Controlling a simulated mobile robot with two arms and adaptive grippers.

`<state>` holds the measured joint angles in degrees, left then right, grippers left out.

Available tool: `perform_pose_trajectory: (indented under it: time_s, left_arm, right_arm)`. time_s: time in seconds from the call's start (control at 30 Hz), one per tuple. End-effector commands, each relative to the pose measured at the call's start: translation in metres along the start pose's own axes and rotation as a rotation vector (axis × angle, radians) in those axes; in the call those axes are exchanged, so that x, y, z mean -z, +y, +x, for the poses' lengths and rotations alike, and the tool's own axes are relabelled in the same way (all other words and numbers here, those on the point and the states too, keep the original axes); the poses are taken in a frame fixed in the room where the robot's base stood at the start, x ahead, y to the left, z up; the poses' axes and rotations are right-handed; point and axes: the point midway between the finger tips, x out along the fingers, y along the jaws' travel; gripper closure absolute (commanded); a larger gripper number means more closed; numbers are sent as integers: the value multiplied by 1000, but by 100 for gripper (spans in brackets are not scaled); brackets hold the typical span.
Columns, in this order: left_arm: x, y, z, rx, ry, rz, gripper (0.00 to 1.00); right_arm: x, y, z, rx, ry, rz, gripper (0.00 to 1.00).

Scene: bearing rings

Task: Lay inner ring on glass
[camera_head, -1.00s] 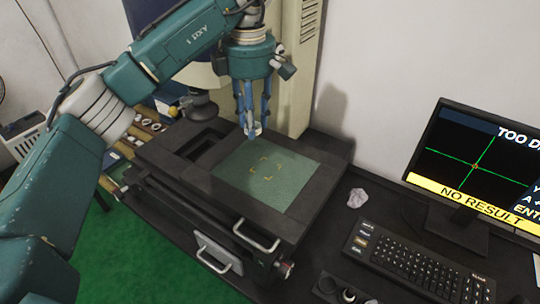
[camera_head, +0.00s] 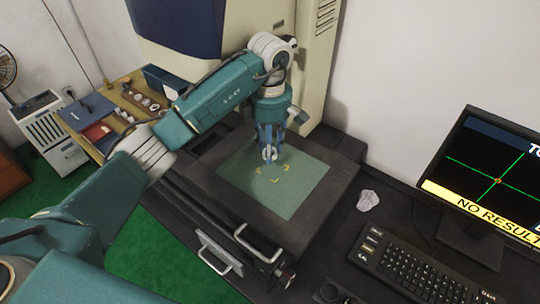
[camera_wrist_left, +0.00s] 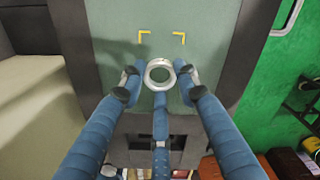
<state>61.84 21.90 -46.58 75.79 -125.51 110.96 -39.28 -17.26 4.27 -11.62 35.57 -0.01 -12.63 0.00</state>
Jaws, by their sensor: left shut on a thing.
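My left gripper (camera_head: 269,155) is over the back part of the glass (camera_head: 300,203), behind the yellow corner marks (camera_head: 273,173). Its blue fingers are shut on the inner ring, a small pale metal ring (camera_head: 268,153). In the left wrist view the ring (camera_wrist_left: 148,74) sits between the fingertips (camera_wrist_left: 160,78), its hole facing the camera. The yellow marks (camera_wrist_left: 162,37) lie just beyond it on the green glass (camera_wrist_left: 115,60). The ring looks held above the glass; the exact gap cannot be told. My right gripper is not in view.
A monitor (camera_head: 490,180) showing "NO RESULT", a keyboard (camera_head: 410,262) and a crumpled paper (camera_head: 367,200) are at the right. A wooden tray (camera_head: 120,118) with several rings is at the left. The machine column (camera_head: 318,60) stands behind the glass.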

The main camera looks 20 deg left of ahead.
Motion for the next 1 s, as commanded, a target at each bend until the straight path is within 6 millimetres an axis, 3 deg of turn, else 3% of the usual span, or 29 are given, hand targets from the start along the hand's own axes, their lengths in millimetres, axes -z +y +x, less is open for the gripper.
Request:
perform_pose_trajectory:
  time_s: [0.07, 0.17, 0.43, 0.57, 0.77, 0.8, 0.9, 1.0]
  left_arm:
    - [0, 0, 6, 1, 0, 1, 95]
    - [0, 0, 12, 0, -1, 2, 95]
    - [-1, -1, 44, 2, -1, 2, 95]
    - [0, 0, 48, -1, 0, 2, 95]
    - [0, 0, 51, -1, 0, 2, 95]
    - [0, 0, 51, -1, 0, 2, 67]
    - [0, 0, 50, -1, 0, 2, 50]
    - [0, 0, 50, -1, 0, 2, 50]
  right_arm:
    - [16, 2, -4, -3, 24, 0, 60]
    - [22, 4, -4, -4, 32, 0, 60]
    - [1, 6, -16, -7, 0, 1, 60]
    - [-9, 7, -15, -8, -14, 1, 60]
    - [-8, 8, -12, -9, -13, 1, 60]
    - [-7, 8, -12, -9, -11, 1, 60]
    - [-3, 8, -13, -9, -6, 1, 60]
    - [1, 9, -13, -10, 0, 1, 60]
